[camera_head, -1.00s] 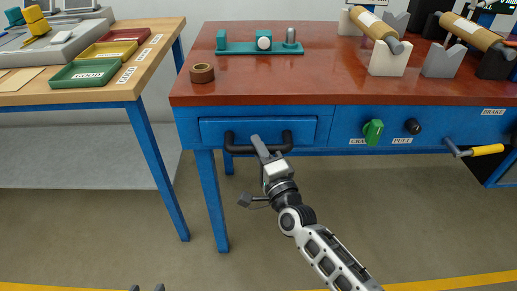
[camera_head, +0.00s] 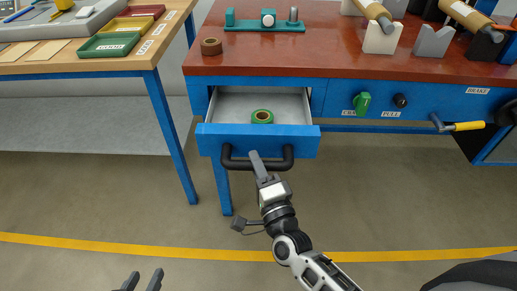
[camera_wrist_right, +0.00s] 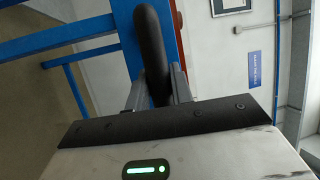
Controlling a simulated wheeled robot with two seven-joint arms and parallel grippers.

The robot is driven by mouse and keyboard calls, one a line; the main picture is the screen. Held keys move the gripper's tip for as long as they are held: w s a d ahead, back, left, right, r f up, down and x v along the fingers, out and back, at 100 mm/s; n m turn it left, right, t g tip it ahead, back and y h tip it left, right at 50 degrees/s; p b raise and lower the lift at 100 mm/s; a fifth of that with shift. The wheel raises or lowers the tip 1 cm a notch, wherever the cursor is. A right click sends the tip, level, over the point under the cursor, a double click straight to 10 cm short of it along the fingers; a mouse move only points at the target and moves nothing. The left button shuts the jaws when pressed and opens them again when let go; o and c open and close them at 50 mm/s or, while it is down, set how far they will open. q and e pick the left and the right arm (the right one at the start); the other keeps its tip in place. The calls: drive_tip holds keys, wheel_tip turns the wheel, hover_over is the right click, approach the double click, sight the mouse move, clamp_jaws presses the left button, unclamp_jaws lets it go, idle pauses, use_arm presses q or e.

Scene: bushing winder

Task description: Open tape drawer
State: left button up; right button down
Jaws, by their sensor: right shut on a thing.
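The blue tape drawer (camera_head: 222,134) stands pulled out from under the red-brown workbench top. My right gripper (camera_head: 258,160) is shut on the black drawer handle (camera_head: 240,164) on the drawer's front. In the right wrist view the handle (camera_wrist_right: 151,50) runs between the two fingers (camera_wrist_right: 157,88). My left gripper (camera_head: 141,281) is at the bottom edge of the head view, its two fingertips apart, with nothing seen between them.
A brown tape roll (camera_head: 211,46) and a teal fixture (camera_head: 264,24) are on the workbench (camera_head: 330,60). A green knob (camera_head: 362,103) and a yellow-handled crank (camera_head: 466,126) are to the right. A side table with trays (camera_head: 108,46) stands left. The floor before the drawer is clear.

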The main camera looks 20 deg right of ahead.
use_arm(q)
drive_tip(key=shift+w+r, duration=0.1)
drive_tip(key=shift+r, duration=0.1)
use_arm(e)
drive_tip(key=shift+s+a, duration=0.3)
drive_tip(key=shift+s, duration=0.55)
drive_tip(key=c, duration=1.2)
unclamp_jaws()
drive_tip(key=shift+c, duration=0.2)
drive_tip(key=shift+s+f, duration=0.1)
